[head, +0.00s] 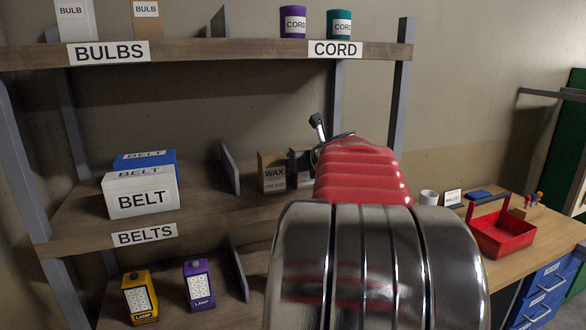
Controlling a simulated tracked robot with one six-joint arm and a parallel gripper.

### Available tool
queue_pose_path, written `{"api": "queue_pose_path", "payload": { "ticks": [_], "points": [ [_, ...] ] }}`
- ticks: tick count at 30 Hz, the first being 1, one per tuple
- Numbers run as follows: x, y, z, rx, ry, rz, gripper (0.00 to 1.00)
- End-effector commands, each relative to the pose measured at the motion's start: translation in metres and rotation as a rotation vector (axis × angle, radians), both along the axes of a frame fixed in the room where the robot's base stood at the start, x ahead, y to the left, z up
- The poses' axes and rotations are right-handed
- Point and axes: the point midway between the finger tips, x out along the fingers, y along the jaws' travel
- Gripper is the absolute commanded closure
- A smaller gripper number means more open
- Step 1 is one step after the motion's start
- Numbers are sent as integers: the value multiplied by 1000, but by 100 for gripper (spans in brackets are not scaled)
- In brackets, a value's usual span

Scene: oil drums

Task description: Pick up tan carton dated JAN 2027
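A tan carton marked WAX (272,172) stands upright on the middle shelf, right of a grey divider. Smaller print under the name is too small to read, so I cannot tell its date. A dark carton (300,165) stands close on its right, partly hidden by my red and chrome arm. My arm fills the lower middle of the head view, in front of the shelf. Anything on the shelf behind the arm is hidden.
A white BELT box (141,194) and a blue box (147,158) stand left on that shelf. Yellow (139,297) and purple (199,284) lamps stand below. The upper shelf (225,52) overhangs. A red tray (503,235) sits on the right bench.

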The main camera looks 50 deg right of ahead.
Motion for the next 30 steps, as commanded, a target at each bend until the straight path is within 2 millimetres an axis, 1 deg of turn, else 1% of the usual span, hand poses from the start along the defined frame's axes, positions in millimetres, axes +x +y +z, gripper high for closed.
{"api": "queue_pose_path", "payload": {
  "ticks": [3, 19, 30],
  "points": [
    [4, -3, -2, 0, 0, -1, 44],
    [4, -3, -2, 0, 0, -1, 44],
    [4, -3, -2, 0, 0, -1, 70]
  ]
}}
